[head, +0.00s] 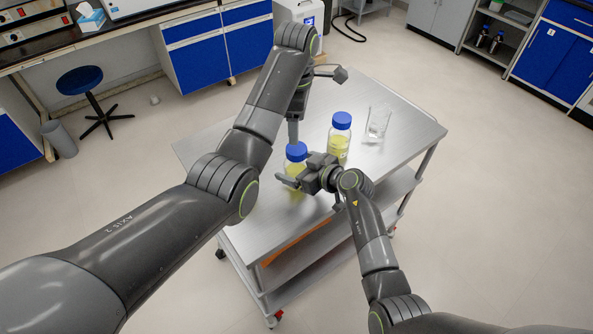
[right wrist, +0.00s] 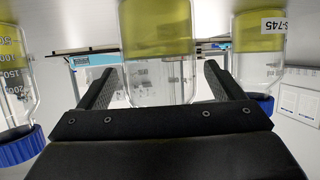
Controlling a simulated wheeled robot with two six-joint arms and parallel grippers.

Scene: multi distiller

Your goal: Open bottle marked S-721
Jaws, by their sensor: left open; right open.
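A bottle with a blue cap (head: 296,151) and yellow liquid stands upright on the metal cart. A second blue-capped bottle (head: 339,138) stands behind it to the right. My left gripper (head: 293,138) is open and points down just above the nearer cap; contact cannot be told. My right gripper (head: 298,176) is open beside the nearer bottle's body. In the right wrist view, a bottle (right wrist: 158,50) lies between its spread fingers, its cap hidden. Another bottle (right wrist: 258,50) there has a cut-off label ending "-745", and a third (right wrist: 15,75) shows graduations. No S-721 label is readable.
The cart's right side is mostly free. Blue cabinets (head: 222,48), a stool (head: 80,80) and a bin (head: 58,138) stand away from the cart.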

